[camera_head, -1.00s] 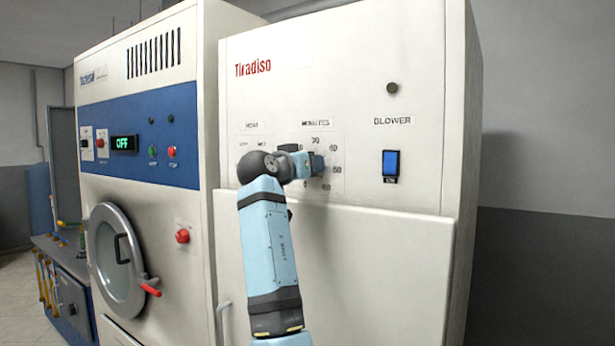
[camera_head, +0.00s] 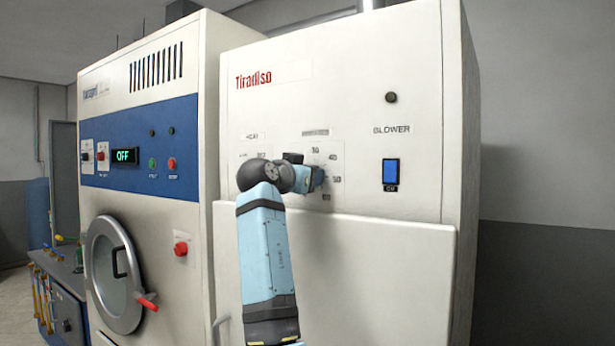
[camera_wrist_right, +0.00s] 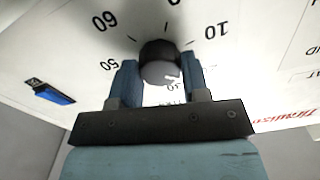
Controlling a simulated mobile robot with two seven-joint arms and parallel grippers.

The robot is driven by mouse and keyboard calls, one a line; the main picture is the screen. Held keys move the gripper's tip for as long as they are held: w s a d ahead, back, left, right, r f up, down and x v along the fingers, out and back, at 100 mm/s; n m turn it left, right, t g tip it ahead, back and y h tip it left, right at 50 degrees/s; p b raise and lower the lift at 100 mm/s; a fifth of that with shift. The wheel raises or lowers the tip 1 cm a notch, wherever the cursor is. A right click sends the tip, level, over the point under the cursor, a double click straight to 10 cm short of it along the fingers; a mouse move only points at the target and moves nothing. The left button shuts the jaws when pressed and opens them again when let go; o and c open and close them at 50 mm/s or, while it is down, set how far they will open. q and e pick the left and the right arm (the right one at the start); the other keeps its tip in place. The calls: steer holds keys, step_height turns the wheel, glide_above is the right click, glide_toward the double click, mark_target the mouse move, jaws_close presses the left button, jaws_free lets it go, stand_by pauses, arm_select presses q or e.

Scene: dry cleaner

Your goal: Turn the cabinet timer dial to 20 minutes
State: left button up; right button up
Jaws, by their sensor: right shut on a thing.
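The timer dial (camera_wrist_right: 158,62) is a round dark knob with a grey face on the white cabinet (camera_head: 270,120). In the right wrist view it sits between the two blue fingers of my right gripper (camera_wrist_right: 160,78), which is shut on it. Printed 60, 50 and 10 show around it; the numbers below it are partly covered by the fingers. A small pale mark shows on the knob's face, but I cannot read its setting. In the head view my right gripper (camera_head: 312,180) hides the dial; 30, 40 and 50 show beside it. My left gripper is out of view.
A blue blower switch (camera_head: 390,171) is to the right of the dial. A dark round button (camera_head: 391,98) sits above it. At left stands a machine with a blue panel (camera_head: 140,140), round glass door (camera_head: 113,272) and red knob (camera_head: 181,249).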

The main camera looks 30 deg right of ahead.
steer(key=shift+f, duration=0.1)
steer(key=o, duration=0.9)
steer(key=b+v, duration=0.2)
steer(key=v, duration=1.1)
steer(key=shift+s+a, duration=0.1)
steer(key=shift+a, duration=0.25)
